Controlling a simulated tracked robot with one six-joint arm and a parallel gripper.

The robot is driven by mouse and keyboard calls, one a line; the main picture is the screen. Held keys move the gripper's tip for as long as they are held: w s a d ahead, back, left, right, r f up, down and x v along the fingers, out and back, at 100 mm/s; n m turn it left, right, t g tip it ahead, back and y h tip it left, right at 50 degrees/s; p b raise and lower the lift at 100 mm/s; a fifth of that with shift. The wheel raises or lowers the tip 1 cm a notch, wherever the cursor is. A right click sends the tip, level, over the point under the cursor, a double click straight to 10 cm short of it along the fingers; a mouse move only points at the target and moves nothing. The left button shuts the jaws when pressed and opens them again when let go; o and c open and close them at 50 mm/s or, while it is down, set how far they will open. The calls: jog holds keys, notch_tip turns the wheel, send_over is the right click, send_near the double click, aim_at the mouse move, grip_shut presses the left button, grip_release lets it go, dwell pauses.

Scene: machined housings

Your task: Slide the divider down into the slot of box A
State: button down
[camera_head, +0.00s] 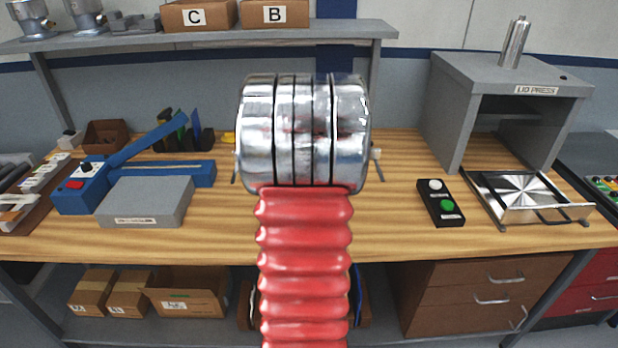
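My arm's chrome joint (304,130) and red bellows (305,265) fill the middle of the view. My gripper is not clearly visible, and the bench behind the joint is hidden. Thin metal bits show at the joint's left and right edges; I cannot tell what they belong to. I cannot make out a box marked A or its slot on the bench. Several thin upright plates, dark, green and blue (196,128), stand at the back left; I cannot tell whether one is the divider.
Boxes C (212,16) and B (292,16) sit on the upper shelf (345,30). A blue sealer-like device (85,190) and grey block (146,203) are left. A button box (440,206), lid press (470,75) and metal plate (490,190) are right. Cartons (188,290) lie below.

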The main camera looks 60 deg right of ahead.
jog(key=shift+f, duration=0.25)
jog(key=c, duration=1.8)
grip_release()
jog(key=v, duration=1.3)
jog(key=shift+s+a+r, duration=0.2)
jog(key=shift+a, duration=0.1)
